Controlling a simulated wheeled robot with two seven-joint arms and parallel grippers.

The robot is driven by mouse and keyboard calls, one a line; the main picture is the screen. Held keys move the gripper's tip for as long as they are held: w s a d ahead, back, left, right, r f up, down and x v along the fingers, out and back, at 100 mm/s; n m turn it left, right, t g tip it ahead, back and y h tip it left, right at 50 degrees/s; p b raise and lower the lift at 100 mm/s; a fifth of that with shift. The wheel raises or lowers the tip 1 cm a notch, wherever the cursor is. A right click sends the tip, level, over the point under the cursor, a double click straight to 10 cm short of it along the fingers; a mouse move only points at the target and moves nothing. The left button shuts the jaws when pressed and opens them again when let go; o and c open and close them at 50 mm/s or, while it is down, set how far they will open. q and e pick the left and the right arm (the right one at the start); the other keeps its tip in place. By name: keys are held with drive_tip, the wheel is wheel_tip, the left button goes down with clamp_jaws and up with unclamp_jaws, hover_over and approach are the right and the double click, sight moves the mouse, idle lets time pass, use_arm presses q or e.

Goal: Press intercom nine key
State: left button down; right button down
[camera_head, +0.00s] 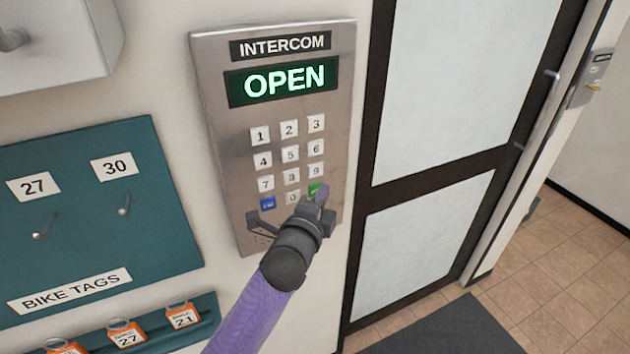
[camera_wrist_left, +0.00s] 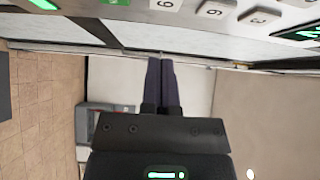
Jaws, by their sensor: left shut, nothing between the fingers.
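The steel intercom panel (camera_head: 222,128) hangs on the wall, its display (camera_head: 284,80) reading OPEN in green. The nine key (camera_head: 316,170) is a white key in the right column, just above the green key (camera_head: 317,188). In the left wrist view the nine key (camera_wrist_left: 165,4) is cut by the top edge. My left gripper (camera_head: 323,193) is shut and empty, its tips in front of the keypad's lower right, below the nine key. The closed fingers also show in the left wrist view (camera_wrist_left: 162,62). Contact with a key cannot be told. My right gripper is not in view.
A teal bike-tag board (camera_head: 90,225) with hooks is left of the panel, above a rack of orange tags (camera_head: 128,335). A grey box (camera_head: 60,40) is at upper left. A dark-framed glass door (camera_head: 440,90) stands to the right, with tiled floor beyond.

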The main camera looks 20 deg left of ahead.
sight(321, 170)
use_arm(q)
drive_tip(key=w+a, duration=0.2)
drive_tip(key=w, duration=0.1)
drive_tip(key=shift+w+a, duration=0.45)
drive_tip(key=shift+a, duration=0.1)
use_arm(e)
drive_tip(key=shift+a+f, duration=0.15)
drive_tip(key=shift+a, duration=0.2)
